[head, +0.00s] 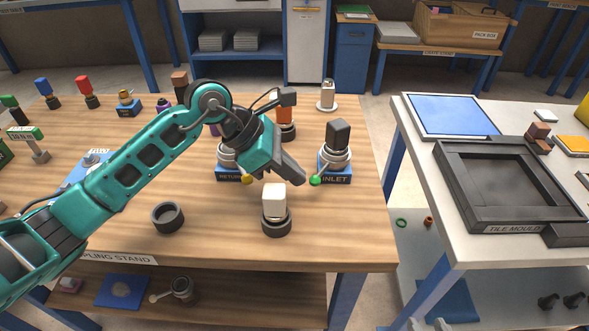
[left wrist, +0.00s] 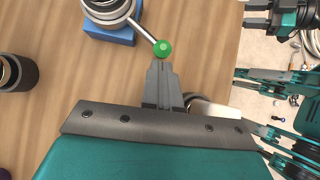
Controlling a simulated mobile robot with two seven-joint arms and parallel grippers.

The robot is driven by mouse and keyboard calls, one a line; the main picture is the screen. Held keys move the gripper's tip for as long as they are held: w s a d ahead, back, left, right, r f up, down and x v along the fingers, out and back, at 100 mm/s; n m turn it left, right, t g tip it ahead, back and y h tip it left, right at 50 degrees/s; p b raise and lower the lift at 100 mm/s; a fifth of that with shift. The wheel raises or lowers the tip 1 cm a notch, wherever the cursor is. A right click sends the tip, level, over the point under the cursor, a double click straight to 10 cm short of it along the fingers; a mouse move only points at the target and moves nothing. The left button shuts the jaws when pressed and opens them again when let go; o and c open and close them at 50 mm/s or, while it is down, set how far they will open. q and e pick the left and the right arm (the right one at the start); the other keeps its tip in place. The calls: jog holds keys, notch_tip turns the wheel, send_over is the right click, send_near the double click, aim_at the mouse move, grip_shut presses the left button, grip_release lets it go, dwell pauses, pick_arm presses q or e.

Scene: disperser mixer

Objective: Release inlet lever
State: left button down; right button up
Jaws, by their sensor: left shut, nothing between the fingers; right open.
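The inlet station (head: 336,174) is a blue block marked INLET with metal rings and a dark block on top. Its lever ends in a green ball (head: 315,181) at the front left. In the left wrist view the metal rod runs from the rings to the green ball (left wrist: 165,48). My left gripper (head: 303,180) is shut and empty, its tips right beside the ball. In the left wrist view the fingertips (left wrist: 160,66) are just short of the ball; I cannot tell whether they touch. My right gripper (left wrist: 257,14) shows open at the top right of that view, away from the lever.
The return station (head: 228,173) with a yellow ball (head: 247,180) stands left of the inlet, partly behind my left gripper. A white block in a dark ring (head: 276,224) stands in front. An empty dark ring (head: 168,217) lies further left. The table's right edge is near the inlet.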

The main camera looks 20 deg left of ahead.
pick_arm(q)
jog(key=shift+w+d, duration=0.1)
jog(key=shift+d, duration=0.1)
jog(key=shift+d, duration=0.25)
jog(key=shift+s+d+b, duration=0.35)
jog(key=shift+s+d, duration=0.15)
jog(key=shift+d, duration=0.35)
jog(key=shift+s+d, duration=0.1)
jog(key=shift+d, duration=0.25)
jog(key=shift+a, duration=0.1)
